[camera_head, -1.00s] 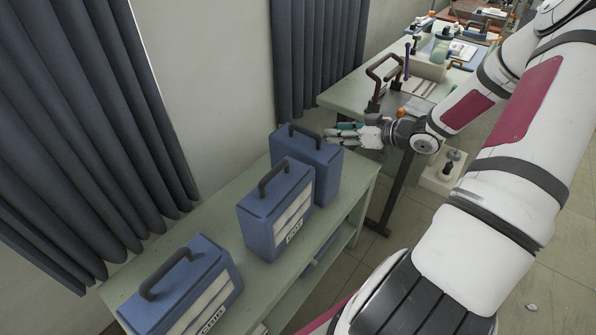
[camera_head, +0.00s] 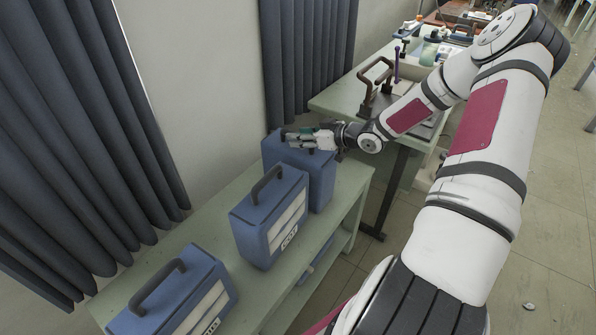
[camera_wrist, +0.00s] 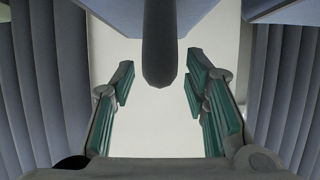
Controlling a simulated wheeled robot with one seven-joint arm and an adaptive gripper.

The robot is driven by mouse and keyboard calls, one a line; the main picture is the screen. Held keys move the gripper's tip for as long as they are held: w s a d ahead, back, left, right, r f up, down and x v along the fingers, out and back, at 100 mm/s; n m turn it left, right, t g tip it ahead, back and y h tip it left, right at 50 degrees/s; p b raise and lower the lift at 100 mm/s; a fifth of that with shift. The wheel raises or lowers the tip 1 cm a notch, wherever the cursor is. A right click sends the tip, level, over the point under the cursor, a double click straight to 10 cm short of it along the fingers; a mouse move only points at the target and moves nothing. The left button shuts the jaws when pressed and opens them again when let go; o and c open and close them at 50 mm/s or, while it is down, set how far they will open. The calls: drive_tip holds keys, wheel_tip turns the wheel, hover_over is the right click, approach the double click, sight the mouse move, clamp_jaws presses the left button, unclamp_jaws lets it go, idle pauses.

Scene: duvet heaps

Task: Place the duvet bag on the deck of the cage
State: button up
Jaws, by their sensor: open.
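Three blue duvet bags, each with a dark top handle, stand in a row: a near one (camera_head: 176,291), a middle one (camera_head: 270,217) and a far one (camera_head: 318,172). My gripper (camera_head: 298,139) is open at the top of the far bag and hides most of its handle. In the wrist view my green-padded fingers (camera_wrist: 160,100) are spread to either side of a dark handle (camera_wrist: 159,45), with a gap on both sides. Blue bag surface (camera_wrist: 112,14) shows at the top. I cannot make out a cage or its deck.
The bags stand on a pale green shelf bench (camera_head: 135,274) by the wall and dark curtains (camera_head: 70,140). A second table (camera_head: 335,98) with tools and bottles stands behind. Open tiled floor (camera_head: 545,245) lies to the right.

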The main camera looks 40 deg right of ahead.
drive_tip(key=shift+x, duration=1)
clamp_jaws()
drive_tip(key=shift+r, duration=0.1)
drive_tip(key=shift+r, duration=0.1)
